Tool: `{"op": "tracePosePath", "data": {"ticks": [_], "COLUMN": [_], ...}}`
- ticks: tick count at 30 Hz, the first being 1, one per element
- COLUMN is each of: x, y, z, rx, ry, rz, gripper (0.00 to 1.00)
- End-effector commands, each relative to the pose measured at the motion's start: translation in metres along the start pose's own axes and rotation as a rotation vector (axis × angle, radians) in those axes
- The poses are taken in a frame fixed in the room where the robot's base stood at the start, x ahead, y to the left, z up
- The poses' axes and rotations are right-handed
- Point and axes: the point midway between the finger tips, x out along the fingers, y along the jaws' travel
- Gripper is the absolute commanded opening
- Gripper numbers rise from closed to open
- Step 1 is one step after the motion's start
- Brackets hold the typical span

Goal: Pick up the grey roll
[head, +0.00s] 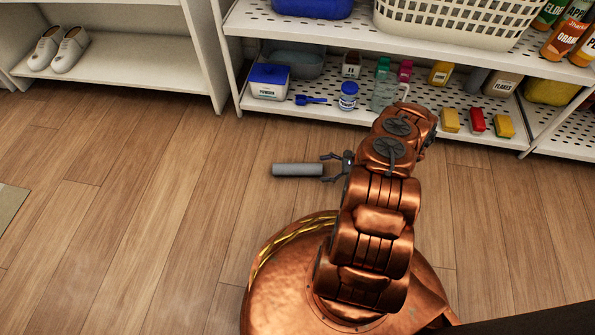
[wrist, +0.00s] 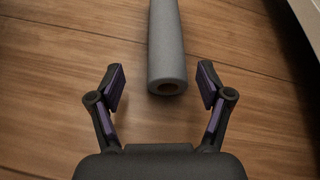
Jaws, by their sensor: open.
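The grey roll (head: 297,170) lies on its side on the wooden floor, left of my gripper (head: 330,168) in the head view. In the wrist view the grey roll (wrist: 166,45) points away from me, its near end with a dark hole facing my gripper (wrist: 161,84). My gripper is open and empty. The near end of the roll is between and slightly beyond the two fingertips in that view, with a gap on each side. I cannot tell the exact height of my fingers above the floor.
A white perforated shelf (head: 330,112) with a powder tub (head: 269,80), a blue-capped jar (head: 348,95) and several bottles stands behind the roll. A shelf with white shoes (head: 58,48) is at the upper left. The floor left of the roll is clear up to a mat (head: 10,205).

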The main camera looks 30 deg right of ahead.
Motion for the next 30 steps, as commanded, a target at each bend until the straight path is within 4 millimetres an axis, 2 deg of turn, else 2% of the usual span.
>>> {"op": "tracePosePath", "data": {"ticks": [18,28,30], "x": [0.063,0.067,0.067], "y": [-0.008,-0.008,-0.008], "z": [-0.001,0.001,0.001], "rx": [-0.002,-0.001,-0.001], "ry": [0.000,0.001,0.001], "rz": [0.001,0.001,0.001], "gripper": [0.78,0.78,0.72]}}
